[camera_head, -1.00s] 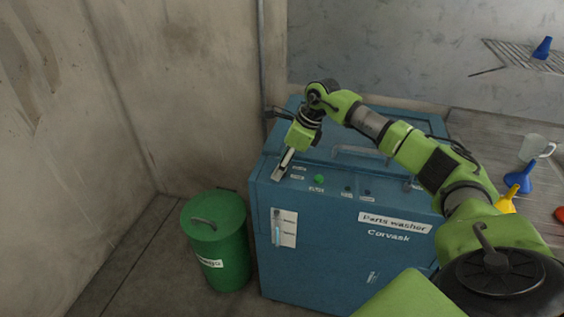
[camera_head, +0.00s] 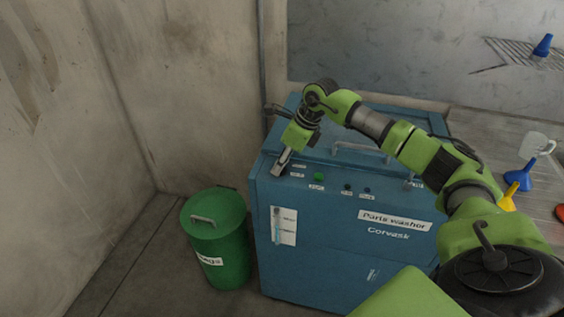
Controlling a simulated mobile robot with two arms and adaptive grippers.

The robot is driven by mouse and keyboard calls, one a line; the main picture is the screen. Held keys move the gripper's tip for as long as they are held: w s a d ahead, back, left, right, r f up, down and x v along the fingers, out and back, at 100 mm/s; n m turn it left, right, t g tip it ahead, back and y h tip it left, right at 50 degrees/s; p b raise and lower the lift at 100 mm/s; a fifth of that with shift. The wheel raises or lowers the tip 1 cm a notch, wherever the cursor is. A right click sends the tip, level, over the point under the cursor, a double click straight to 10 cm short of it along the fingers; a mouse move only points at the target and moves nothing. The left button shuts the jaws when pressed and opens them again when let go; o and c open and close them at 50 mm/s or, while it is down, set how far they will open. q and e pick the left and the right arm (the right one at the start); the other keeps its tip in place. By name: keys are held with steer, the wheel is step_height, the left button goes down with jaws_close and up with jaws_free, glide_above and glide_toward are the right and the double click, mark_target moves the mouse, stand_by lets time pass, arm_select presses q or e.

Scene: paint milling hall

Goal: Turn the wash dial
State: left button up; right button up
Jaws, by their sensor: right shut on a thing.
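The blue parts washer (camera_head: 330,240) stands in the middle of the head view, with its control strip along the top front edge. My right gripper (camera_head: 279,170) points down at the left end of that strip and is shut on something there. The wash dial itself cannot be made out; the fingers cover that spot. Right of the gripper on the strip are a green button (camera_head: 319,176), two small dark knobs (camera_head: 347,187) and small white labels. My left gripper is not in view.
A green lidded bin (camera_head: 217,240) stands on the floor left of the washer. A lid handle (camera_head: 360,149) lies under my right arm. At right, a bench (camera_head: 480,130) holds a blue funnel (camera_head: 521,177), a yellow funnel (camera_head: 507,198) and a clear jug (camera_head: 536,147).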

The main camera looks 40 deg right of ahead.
steer(key=m, duration=0.2)
steer(key=m+h+b, duration=0.1)
steer(key=m, duration=0.1)
steer(key=shift+a+t+h, duration=0.15)
steer(key=shift+t+h, duration=0.15)
steer(key=m+h+b, duration=0.1)
steer(key=m, duration=0.1)
steer(key=m+b, duration=0.1)
steer(key=m, duration=0.2)
steer(key=shift+a+h, duration=0.15)
steer(key=shift+h, duration=0.25)
steer(key=m+h+b, duration=0.1)
steer(key=m, duration=0.2)
steer(key=shift+m+b, duration=0.3)
steer(key=shift+b, duration=0.05)
steer(key=shift+w+r+m+g+h+b, duration=0.1)
steer(key=shift+m+g+h+b, duration=0.6)
steer(key=shift+m, duration=1.1)
steer(key=o, duration=1.1)
steer(key=shift+a, duration=0.1)
steer(key=v, duration=1.2)
